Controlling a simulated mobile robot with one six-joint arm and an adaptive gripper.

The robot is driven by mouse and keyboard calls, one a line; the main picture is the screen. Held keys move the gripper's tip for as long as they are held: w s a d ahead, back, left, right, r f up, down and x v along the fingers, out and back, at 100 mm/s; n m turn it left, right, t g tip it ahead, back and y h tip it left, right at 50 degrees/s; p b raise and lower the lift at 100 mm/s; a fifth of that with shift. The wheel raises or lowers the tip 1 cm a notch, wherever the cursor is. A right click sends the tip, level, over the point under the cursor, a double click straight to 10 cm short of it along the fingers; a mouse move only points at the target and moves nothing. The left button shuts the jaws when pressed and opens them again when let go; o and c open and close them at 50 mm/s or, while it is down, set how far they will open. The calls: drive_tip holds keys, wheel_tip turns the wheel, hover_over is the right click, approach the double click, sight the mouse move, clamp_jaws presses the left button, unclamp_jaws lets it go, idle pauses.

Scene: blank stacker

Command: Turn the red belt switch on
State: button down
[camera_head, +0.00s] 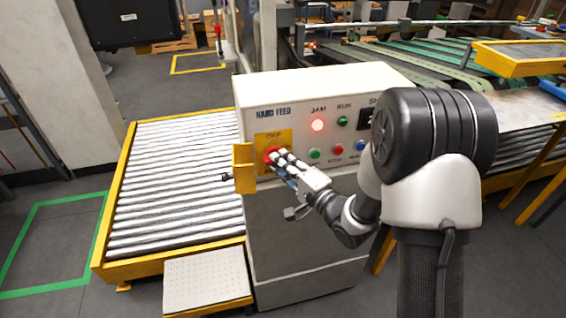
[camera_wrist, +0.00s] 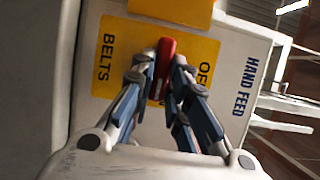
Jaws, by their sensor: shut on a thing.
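The red belt switch (camera_head: 271,154) is on a yellow plate (camera_head: 283,138) on the front of the cream control box marked HAND FEED. In the wrist view the red switch handle (camera_wrist: 165,58) stands out from the yellow plate (camera_wrist: 120,62), with BELTS printed on one side and a partly covered OFF on the other. My gripper (camera_head: 280,157) reaches the switch from the right. In the wrist view my gripper's fingertips (camera_wrist: 162,66) are on both sides of the red handle, closed on it. The fingers hide part of the plate and its lettering.
A yellow hinged bracket (camera_head: 244,168) sticks out just left of the switch.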

drive_tip(key=c, duration=1.6)
unclamp_jaws()
drive_tip(key=shift+w, duration=0.1)
drive_tip(key=shift+o, duration=0.2)
drive_tip(key=v, duration=1.2)
